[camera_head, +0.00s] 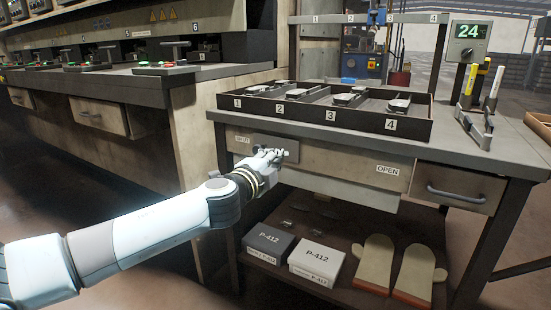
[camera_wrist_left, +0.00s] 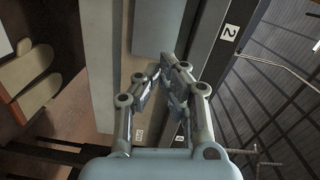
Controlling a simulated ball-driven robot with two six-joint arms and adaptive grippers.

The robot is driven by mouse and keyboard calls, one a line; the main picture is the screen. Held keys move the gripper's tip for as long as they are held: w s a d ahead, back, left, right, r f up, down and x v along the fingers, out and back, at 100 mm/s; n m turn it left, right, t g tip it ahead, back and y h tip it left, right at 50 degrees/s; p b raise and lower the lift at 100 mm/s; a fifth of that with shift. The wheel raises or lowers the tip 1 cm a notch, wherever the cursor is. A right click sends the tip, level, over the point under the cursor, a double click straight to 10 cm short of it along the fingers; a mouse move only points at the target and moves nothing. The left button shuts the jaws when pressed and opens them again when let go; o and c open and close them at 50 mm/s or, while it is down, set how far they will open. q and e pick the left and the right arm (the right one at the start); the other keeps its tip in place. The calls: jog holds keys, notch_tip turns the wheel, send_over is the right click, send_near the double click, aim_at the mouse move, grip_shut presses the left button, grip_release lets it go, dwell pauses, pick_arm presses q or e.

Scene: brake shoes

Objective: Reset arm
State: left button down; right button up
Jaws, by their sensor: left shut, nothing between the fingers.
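My left arm (camera_head: 140,235) reaches in from the lower left in the head view. My left gripper (camera_head: 290,154) is at the bench's front panel, at a grey plate (camera_head: 270,146) to the right of the SHUT label (camera_head: 243,139). I cannot tell whether it touches the plate. In the left wrist view the gripper's two fingers (camera_wrist_left: 165,78) come together at their tips, with nothing between them. My right gripper is not in view.
A drawer (camera_head: 458,190) is at right. The lower shelf (camera_head: 300,220) has two P-412 boxes (camera_head: 315,262) and oven mitts (camera_head: 375,265). Another workbench (camera_head: 110,80) stands at left.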

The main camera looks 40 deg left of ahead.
pick_arm(q)
jog(key=shift+r+p+v, duration=0.5)
jog(key=shift+p+v, duration=0.2)
jog(key=shift+v, duration=3.55)
jog(key=s+f+n+g+p, duration=0.3)
jog(key=s+f+g, duration=0.3)
jog(key=f, duration=0.7)
jog(key=s+f+n+g+p, duration=0.3)
jog(key=s+f, duration=0.6)
jog(key=f, duration=0.4)
jog(key=s+d+f+n+g+h+p, duration=0.1)
jog(key=s+f, duration=0.4)
jog(key=s, duration=0.5)
jog(key=s+d+f+n+g+h+p, duration=0.1)
jog(key=s+d+f+n+g, duration=0.2)
jog(key=s, duration=0.8)
jog(key=s+d+f+n+g+h, duration=0.2)
jog(key=s+d+f, duration=0.4)
jog(key=s, duration=0.5)
jog(key=shift+d+f+n+g+p, duration=0.3)
jog(key=shift+f+g+p, duration=0.1)
jog(key=shift+f+g, duration=0.4)
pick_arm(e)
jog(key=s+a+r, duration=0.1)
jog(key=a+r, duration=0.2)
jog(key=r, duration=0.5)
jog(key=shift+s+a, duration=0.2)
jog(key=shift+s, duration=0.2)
